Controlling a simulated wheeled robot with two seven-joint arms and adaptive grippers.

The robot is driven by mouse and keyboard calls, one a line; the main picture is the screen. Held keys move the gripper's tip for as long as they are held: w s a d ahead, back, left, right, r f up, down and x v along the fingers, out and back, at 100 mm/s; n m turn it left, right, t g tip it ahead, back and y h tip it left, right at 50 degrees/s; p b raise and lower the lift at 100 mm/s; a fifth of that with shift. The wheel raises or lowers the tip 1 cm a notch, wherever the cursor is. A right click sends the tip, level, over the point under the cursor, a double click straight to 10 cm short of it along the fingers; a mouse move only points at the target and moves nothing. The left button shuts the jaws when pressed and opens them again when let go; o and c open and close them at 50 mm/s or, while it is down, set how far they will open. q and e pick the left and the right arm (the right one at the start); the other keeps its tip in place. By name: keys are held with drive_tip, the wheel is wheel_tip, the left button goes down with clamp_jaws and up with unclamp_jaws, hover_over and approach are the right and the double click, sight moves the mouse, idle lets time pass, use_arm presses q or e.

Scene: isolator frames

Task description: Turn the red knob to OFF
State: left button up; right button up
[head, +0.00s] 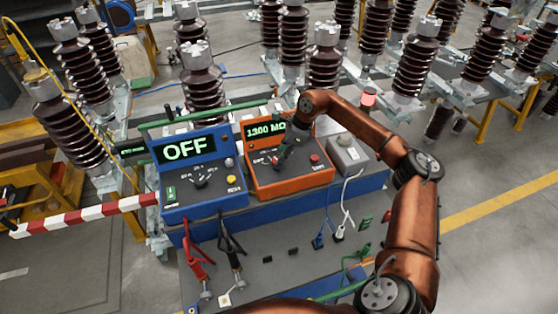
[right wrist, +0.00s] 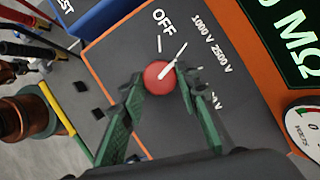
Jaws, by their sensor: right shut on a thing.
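The red knob (right wrist: 157,78) is on the sloped dark panel of the orange tester (head: 290,178). In the right wrist view, its white pointer slants up and right, in line with the tick beside the "1000 V" label (right wrist: 202,27). The "OFF" label (right wrist: 165,23) is above the knob, with its own tick. My right gripper (right wrist: 162,88) is shut on the knob, a green finger on each side. In the head view my right gripper (head: 279,160) mostly hides the knob. The tester's display (head: 266,130) reads 1300 MΩ. My left gripper is not in view.
A blue unit (head: 200,205) with a display reading OFF stands left of the tester. A grey box (head: 346,155) with a button is close on its right. Red and black leads (head: 197,256) hang in front. Tall brown insulators (head: 203,82) stand behind.

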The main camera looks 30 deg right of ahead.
drive_tip(key=n+g, duration=0.1)
drive_tip(key=n, duration=0.1)
drive_tip(key=n+b, duration=0.1)
drive_tip(key=n, duration=0.1)
drive_tip(key=shift+w+n+g+y+b, duration=0.2)
drive_tip(key=shift+n+g+y+b, duration=0.1)
drive_tip(key=shift+g+y, duration=0.1)
drive_tip(key=n, duration=0.2)
drive_tip(key=n+g+b, duration=0.1)
drive_tip(key=n, duration=0.1)
drive_tip(key=shift+w+g, duration=0.1)
drive_tip(key=shift+g, duration=0.2)
drive_tip(key=shift+n+b, duration=0.3)
drive_tip(key=o, duration=1.2)
drive_tip(key=shift+c, duration=0.2)
drive_tip(key=v, duration=1.2)
drive_tip(key=shift+w+a, duration=0.1)
drive_tip(key=shift+w, duration=0.05)
